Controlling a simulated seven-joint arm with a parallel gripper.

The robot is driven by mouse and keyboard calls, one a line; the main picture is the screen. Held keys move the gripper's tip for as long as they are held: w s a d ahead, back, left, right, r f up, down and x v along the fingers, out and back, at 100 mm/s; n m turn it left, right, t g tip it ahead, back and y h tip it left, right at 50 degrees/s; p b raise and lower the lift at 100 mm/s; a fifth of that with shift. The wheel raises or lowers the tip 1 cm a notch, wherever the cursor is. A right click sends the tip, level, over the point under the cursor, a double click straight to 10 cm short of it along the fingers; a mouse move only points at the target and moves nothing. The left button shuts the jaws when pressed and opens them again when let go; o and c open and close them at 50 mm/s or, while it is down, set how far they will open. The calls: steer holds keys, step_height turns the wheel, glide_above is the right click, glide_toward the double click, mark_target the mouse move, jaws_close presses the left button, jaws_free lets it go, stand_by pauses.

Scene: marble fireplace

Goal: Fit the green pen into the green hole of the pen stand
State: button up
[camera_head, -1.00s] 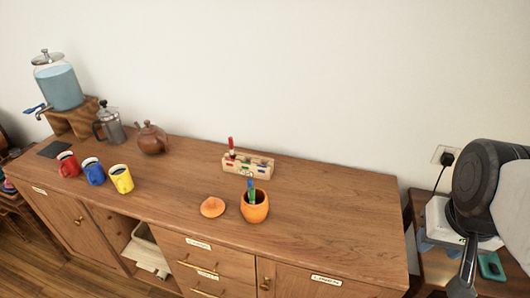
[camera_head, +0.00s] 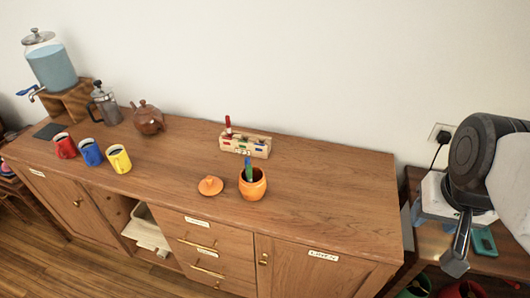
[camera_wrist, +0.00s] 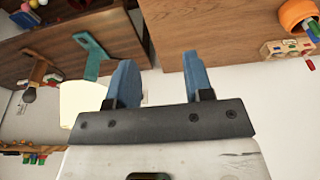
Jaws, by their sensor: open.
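The wooden pen stand (camera_head: 246,146) is on the cabinet top near the wall, with coloured marks. A red pen (camera_head: 228,125) stands upright at its left end. The orange pot (camera_head: 253,187) is in front of it and holds upright pens; green (camera_head: 249,175) and blue (camera_head: 247,162) show above the rim, overlapping. The stand (camera_wrist: 283,48) and pot (camera_wrist: 296,14) also show at the wrist view's right edge. My gripper (camera_wrist: 160,65) is open and empty, its blue fingers apart. In the head view it is at the far right, away from the pot and stand.
Left of the pot lies an orange lid (camera_head: 210,186). Red, blue and yellow mugs (camera_head: 118,159), a teapot (camera_head: 148,118), a press pot (camera_head: 104,105) and a water dispenser (camera_head: 50,63) stand at left. The cabinet top's right part (camera_head: 335,190) is clear.

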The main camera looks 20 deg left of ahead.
steer(key=shift+w+a, duration=0.1)
steer(key=n+g, duration=0.3)
steer(key=n, duration=0.2)
glide_above(250, 166)
steer(key=f, duration=1.2)
steer(key=shift+d+f, duration=0.25)
steer(key=shift+d, duration=0.05)
steer(key=shift+a+f, duration=0.15)
steer(key=shift+a, duration=0.2)
steer(key=shift+f, duration=0.1)
steer(key=shift+f, duration=1.2)
